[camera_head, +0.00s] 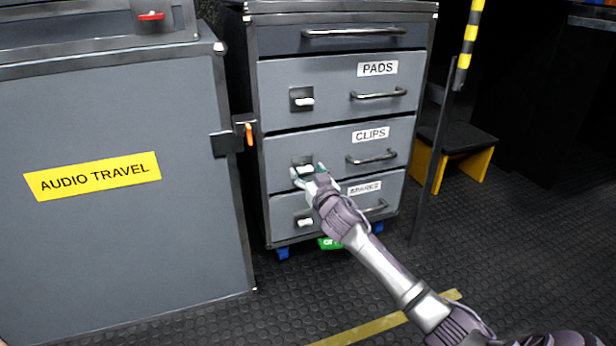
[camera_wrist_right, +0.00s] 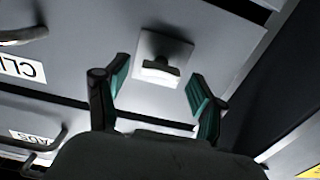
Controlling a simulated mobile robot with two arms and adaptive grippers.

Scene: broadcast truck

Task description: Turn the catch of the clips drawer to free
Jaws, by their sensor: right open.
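The clips drawer (camera_head: 335,143) is the closed middle labelled drawer of the grey cabinet. Its catch is a pale lever on a dark square plate, left of the drawer's bar handle (camera_head: 371,158). In the head view my right gripper (camera_head: 307,171) is in front of this catch and partly hides it. In the right wrist view the catch (camera_wrist_right: 160,70) lies between the two open green-padded fingers of the gripper (camera_wrist_right: 158,82). There is a visible gap on each side, so the gripper is not closed on it. My left gripper is not in view.
The pads drawer (camera_head: 335,84) above and the spares drawer (camera_head: 372,190) below have similar catches. A grey case labelled audio travel (camera_head: 120,225) stands close on the left, with an orange-handled latch (camera_head: 249,134). A striped pole (camera_head: 468,45) stands to the right.

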